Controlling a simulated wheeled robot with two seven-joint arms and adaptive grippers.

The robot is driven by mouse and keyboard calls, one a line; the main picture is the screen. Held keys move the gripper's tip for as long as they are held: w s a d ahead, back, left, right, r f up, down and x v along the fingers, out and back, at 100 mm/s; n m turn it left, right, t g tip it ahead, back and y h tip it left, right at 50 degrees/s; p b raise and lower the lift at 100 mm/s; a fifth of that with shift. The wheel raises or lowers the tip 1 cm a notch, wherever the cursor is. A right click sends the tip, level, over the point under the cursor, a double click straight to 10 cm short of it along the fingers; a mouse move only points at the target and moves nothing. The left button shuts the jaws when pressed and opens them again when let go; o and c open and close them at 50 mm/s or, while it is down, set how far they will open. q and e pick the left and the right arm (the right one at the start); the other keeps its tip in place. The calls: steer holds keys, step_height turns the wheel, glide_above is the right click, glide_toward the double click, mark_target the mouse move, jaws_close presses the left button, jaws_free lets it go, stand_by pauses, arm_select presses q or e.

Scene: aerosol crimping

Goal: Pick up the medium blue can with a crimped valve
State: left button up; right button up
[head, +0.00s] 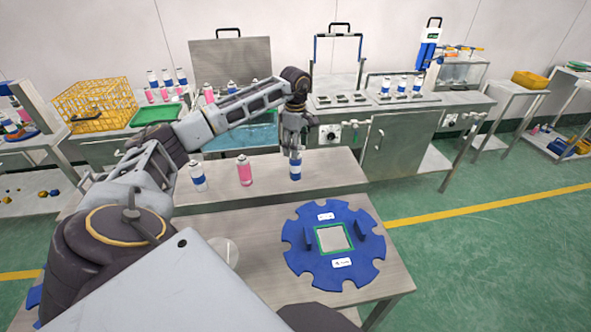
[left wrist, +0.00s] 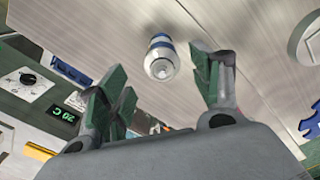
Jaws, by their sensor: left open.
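A white can with blue bands (head: 295,170) stands upright on the metal table (head: 335,167), right of the other cans there. In the left wrist view the same can (left wrist: 161,58) shows its domed top with a small valve at the centre; I cannot tell whether the valve is crimped. My left gripper (head: 296,147) is above this can, fingers pointing down. In the left wrist view the gripper (left wrist: 163,82) is open and empty, with its green-padded fingers to either side and the can beyond the fingertips. My right gripper does not show.
Left on the table stand a pink can (head: 244,171) and another blue-and-white can (head: 198,176). A blue notched disc (head: 300,262) lies on the nearer table. Behind are a yellow crate (head: 95,105), a green tray (head: 155,112) and benches with several cans.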

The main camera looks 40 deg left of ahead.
mark_target(296, 164)
arm_select(q)
steer(key=shift+f, duration=0.15)
steer(key=shift+s+d+f, duration=0.1)
steer(key=shift+s+f, duration=0.05)
steer(key=shift+f, duration=2.45)
steer(key=c, duration=1.1)
